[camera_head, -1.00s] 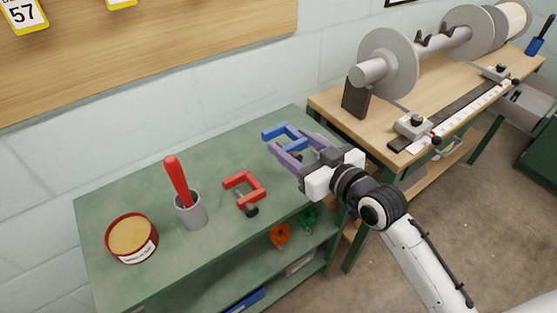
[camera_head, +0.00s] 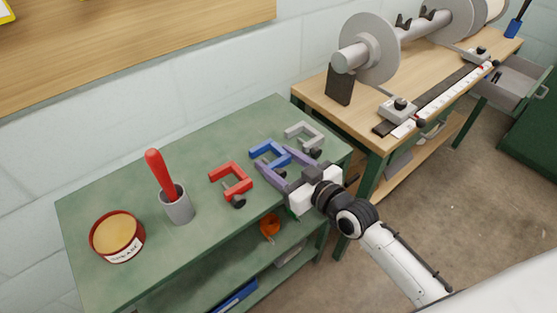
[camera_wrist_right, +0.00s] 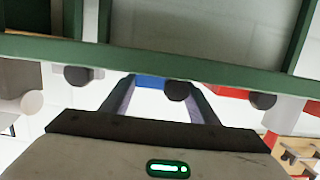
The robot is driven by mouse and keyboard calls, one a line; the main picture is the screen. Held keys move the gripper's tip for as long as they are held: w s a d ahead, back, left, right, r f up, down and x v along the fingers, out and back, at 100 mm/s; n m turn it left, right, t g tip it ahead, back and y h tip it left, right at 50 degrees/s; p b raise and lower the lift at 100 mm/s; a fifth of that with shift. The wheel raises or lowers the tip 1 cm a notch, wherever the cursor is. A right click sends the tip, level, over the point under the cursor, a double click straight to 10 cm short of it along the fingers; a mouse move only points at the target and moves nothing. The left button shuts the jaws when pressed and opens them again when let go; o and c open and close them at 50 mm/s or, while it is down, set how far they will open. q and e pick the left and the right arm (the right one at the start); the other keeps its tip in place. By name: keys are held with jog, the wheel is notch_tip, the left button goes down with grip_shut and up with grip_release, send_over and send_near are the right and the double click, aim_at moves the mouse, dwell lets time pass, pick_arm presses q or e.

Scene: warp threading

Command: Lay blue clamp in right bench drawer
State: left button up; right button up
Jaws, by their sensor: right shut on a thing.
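The blue clamp (camera_head: 264,151) is between the fingers of my right gripper (camera_head: 276,164), above or at the green bench top; I cannot tell if it touches. In the right wrist view, a blue part of the clamp (camera_wrist_right: 150,82) shows between the two fingers, with a dark knob beside it. The gripper is shut on it. The right bench drawer (camera_head: 513,84) is pulled open under the far right end of the wooden bench, well away from the gripper. My left gripper is not in view.
A red clamp (camera_head: 232,180) lies left of the gripper, a grey clamp (camera_head: 306,134) just right of it. A grey cup (camera_head: 178,208) with a red-handled tool and a round tin (camera_head: 117,238) stand further left. The wooden bench (camera_head: 360,112) carries a spooled roller.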

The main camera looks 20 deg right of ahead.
jog(key=o, duration=1.3)
jog(key=shift+f, duration=0.15)
